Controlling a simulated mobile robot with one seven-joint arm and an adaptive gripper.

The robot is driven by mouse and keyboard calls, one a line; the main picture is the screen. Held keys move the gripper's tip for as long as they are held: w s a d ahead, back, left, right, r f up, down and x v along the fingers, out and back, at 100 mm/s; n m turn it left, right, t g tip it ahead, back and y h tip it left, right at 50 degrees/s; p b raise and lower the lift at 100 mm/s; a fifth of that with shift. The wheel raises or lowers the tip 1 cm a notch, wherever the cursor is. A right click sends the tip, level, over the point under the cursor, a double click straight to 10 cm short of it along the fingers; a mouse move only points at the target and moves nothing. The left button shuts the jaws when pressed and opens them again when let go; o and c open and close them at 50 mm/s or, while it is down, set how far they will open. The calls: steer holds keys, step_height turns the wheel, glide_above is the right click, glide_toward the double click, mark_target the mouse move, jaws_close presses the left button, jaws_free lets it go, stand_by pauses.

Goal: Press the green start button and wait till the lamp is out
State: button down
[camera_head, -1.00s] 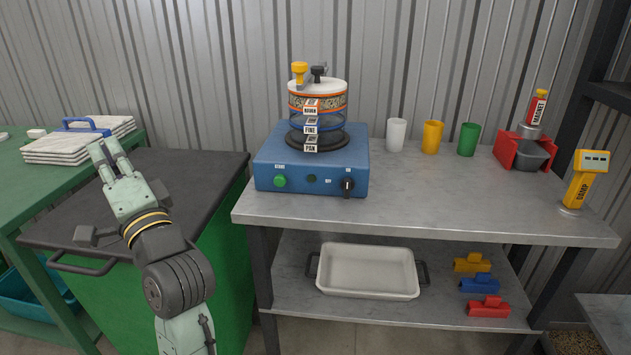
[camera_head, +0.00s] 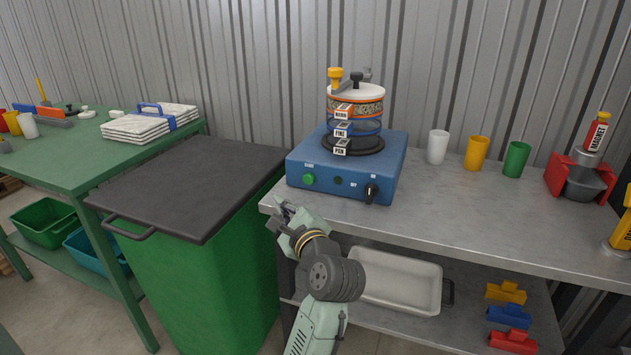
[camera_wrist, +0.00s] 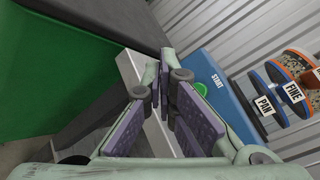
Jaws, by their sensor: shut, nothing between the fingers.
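The green start button (camera_head: 309,179) sits at the left of the front face of the blue sieve shaker (camera_head: 347,170), under a START label. Right of it is a small dark round spot, perhaps the lamp (camera_head: 337,181), showing no light. My gripper (camera_head: 282,208) is shut and empty, at the front left corner of the grey bench, below and left of the button and apart from it. In the wrist view, my closed fingers (camera_wrist: 164,82) point toward the shaker, and the green button (camera_wrist: 202,88) shows just right of them, partly hidden by a finger.
A black switch knob (camera_head: 371,191) is on the shaker's right front. Stacked sieves (camera_head: 355,120) stand clamped on top. A green bin with a dark lid (camera_head: 190,185) is left of the bench (camera_head: 450,215). Cups stand right of the shaker. A white tray (camera_head: 398,281) lies on the lower shelf.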

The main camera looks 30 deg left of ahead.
mark_target(308, 179)
steer(key=shift+w+a+p, duration=0.3)
steer(key=shift+w+a, duration=0.05)
steer(key=shift+w, duration=1.1)
steer(key=shift+w+a+p, duration=0.3)
steer(key=shift+w+p, duration=0.05)
steer(key=shift+w, duration=1.05)
steer(key=shift+w+a+p, duration=0.3)
steer(key=shift+w+a, duration=0.05)
steer(key=shift+w, duration=1.1)
steer(key=shift+w, duration=0.15)
steer(key=shift+w+a, duration=0.1)
steer(key=shift+w, duration=0.15)
steer(key=shift+w+a, duration=0.15)
steer(key=shift+w, duration=0.4)
steer(key=shift+s, duration=0.1)
steer(key=shift+s+d, duration=0.25)
steer(key=shift+s, duration=0.6)
